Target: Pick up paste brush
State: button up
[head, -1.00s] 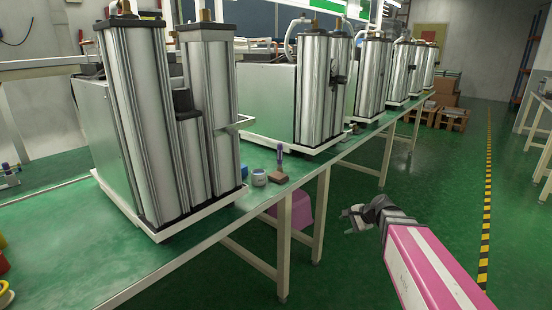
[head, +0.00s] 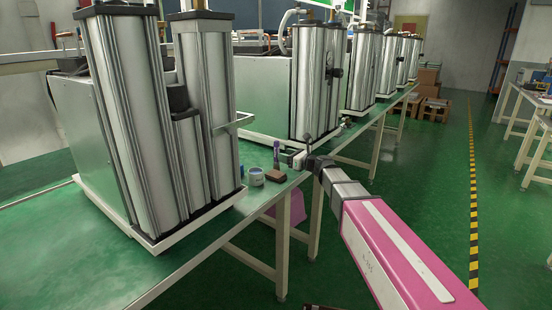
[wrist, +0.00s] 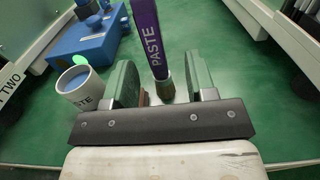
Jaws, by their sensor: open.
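The paste brush (head: 276,153) has a purple handle and stands upright near the front edge of the green table, by a small brown block (head: 277,176). In the wrist view the brush (wrist: 150,38) shows the word PASTE, with its bristle end pointing down toward my gripper. My gripper (head: 292,158) is just right of the brush in the head view. In the wrist view my gripper (wrist: 160,80) is open, with one finger on each side of the brush's lower part in the picture. I see no finger closed on it. The block is mostly hidden there.
A white pot (head: 257,177) stands left of the block; it also shows in the wrist view (wrist: 77,88) beside the left finger. A blue fixture (wrist: 88,38) lies beyond it. Tall metal sieve columns (head: 208,110) stand close behind on the table (head: 215,228).

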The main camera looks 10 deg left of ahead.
jog(key=x, duration=0.6)
jog(key=shift+s+a, duration=0.1)
jog(key=shift+a, duration=0.3)
grip_shut()
